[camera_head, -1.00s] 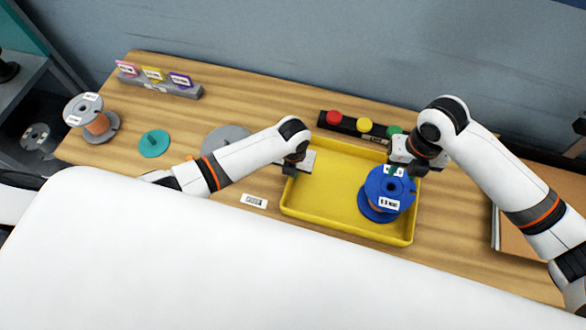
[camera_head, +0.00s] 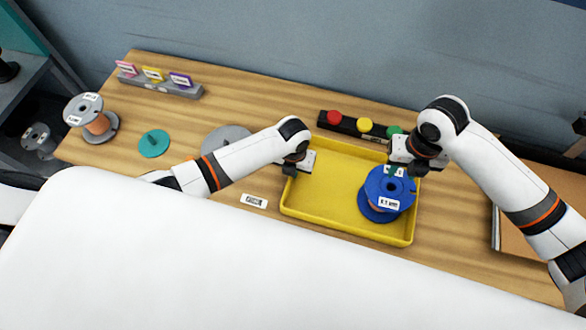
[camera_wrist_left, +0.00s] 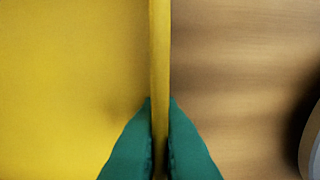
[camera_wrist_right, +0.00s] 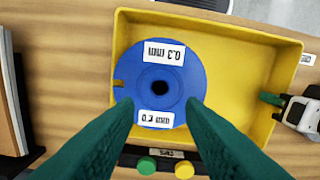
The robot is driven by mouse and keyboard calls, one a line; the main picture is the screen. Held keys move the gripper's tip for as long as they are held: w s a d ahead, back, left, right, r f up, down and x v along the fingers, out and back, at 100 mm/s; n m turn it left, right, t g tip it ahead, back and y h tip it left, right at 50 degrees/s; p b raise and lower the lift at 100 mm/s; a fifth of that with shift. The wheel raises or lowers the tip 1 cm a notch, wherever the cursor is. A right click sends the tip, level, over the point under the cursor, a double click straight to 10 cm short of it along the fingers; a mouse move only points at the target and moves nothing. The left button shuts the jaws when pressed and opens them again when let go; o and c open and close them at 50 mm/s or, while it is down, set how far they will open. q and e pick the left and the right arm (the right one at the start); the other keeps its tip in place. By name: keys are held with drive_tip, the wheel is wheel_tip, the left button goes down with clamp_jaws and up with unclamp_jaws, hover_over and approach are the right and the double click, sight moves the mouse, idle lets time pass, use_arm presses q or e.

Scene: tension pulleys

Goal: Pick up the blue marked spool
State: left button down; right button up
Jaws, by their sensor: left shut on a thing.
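The blue spool (camera_head: 390,185), with white "0.3 mm" labels, stands upright in the right part of the yellow tray (camera_head: 325,190). In the right wrist view the spool (camera_wrist_right: 182,78) shows its top flange, two labels and a dark centre hole. My right gripper (camera_wrist_right: 160,104) is open, its green fingers apart over the spool's near edge, by the lower label. I cannot tell whether they touch it. My left gripper (camera_wrist_left: 160,102) is shut on the tray's thin wall (camera_wrist_left: 159,60), one finger on each side, at the tray's left end in the head view.
A black bar with red (camera_head: 333,117), yellow and green buttons stands behind the tray. A grey disc (camera_head: 225,138), a teal disc (camera_head: 154,144) and a copper-wound spool (camera_head: 98,121) are further left. A cardboard box (camera_head: 540,210) is at the right. The tray's left half is empty.

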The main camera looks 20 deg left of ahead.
drive_tip(key=o, duration=1)
drive_tip(key=shift+o, duration=0.7)
drive_tip(key=shift+s+a+f, duration=0.1)
drive_tip(key=shift+a+f, duration=0.05)
drive_tip(key=shift+a, duration=0.05)
drive_tip(key=s+a+f+m+g+y, duration=0.2)
drive_tip(key=s+a+m+y, duration=0.1)
drive_tip(key=s+a+y, duration=0.15)
drive_tip(key=m+t+y, duration=0.6)
drive_tip(key=m+t, duration=0.6)
drive_tip(key=m, duration=1.4)
approach(392, 199)
wheel_tip(392, 199, down, 3)
drive_tip(key=d, duration=0.2)
drive_tip(key=x, duration=0.6)
drive_tip(key=shift+d, duration=0.1)
drive_tip(key=shift+x, duration=3.1)
